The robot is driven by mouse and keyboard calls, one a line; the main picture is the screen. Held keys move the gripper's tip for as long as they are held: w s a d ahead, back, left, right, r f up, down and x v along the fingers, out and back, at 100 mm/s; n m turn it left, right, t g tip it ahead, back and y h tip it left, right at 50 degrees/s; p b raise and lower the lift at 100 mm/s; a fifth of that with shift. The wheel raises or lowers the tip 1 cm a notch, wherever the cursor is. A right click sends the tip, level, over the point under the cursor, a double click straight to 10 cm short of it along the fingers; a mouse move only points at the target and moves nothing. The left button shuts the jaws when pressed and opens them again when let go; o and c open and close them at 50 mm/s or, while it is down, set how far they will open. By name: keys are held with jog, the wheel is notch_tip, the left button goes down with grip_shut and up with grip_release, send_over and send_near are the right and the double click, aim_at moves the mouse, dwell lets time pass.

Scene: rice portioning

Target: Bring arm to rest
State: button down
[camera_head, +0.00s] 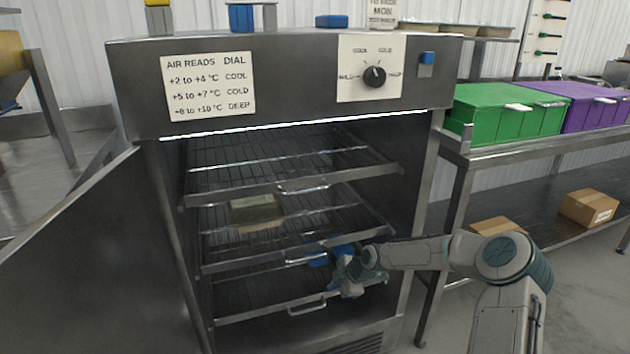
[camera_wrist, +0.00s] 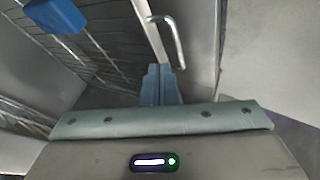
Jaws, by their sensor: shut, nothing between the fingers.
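My gripper (camera_head: 346,282) is at the open front of the steel cabinet (camera_head: 280,80), by the lower racks. In the wrist view its fingers (camera_wrist: 161,72) are together with nothing between them. A rack's pull handle (camera_wrist: 172,40) shows just beyond the fingertips; I cannot tell whether they touch it. My arm reaches in from the right. A blue object (camera_head: 318,257) sits behind the gripper, partly hidden; a blue block (camera_wrist: 55,14) also shows in the wrist view.
The cabinet door (camera_head: 85,265) stands open at left. A shallow container (camera_head: 256,212) sits on the middle rack. At right, a steel table (camera_head: 520,143) bears a green bin (camera_head: 505,112) and a purple bin (camera_head: 592,108). Cardboard boxes (camera_head: 590,208) lie on its lower shelf. Floor shows at lower right.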

jog(key=s+d+r+m+g+h+p, duration=0.1)
jog(key=s+d+r+m+h+p, duration=0.1)
jog(key=s+r+m+p, duration=0.65)
jog(key=s+d+r+n+h+p, duration=0.1)
jog(key=s+d+r+h+p, duration=0.15)
jog(key=s+r, duration=0.75)
jog(key=s+d+r+m+g+h+p, duration=0.1)
jog(key=s+r+m+h+p, duration=0.25)
jog(key=r, duration=1.25)
jog(key=s+d+r+m+y+p, duration=0.2)
jog(key=s+r+m+p, duration=0.6)
jog(key=s+r, duration=0.6)
jog(key=shift+s+r+m+t+p, duration=0.35)
jog(key=shift+s+m, duration=0.35)
jog(key=shift+s, duration=0.5)
jog(key=shift+f, duration=0.1)
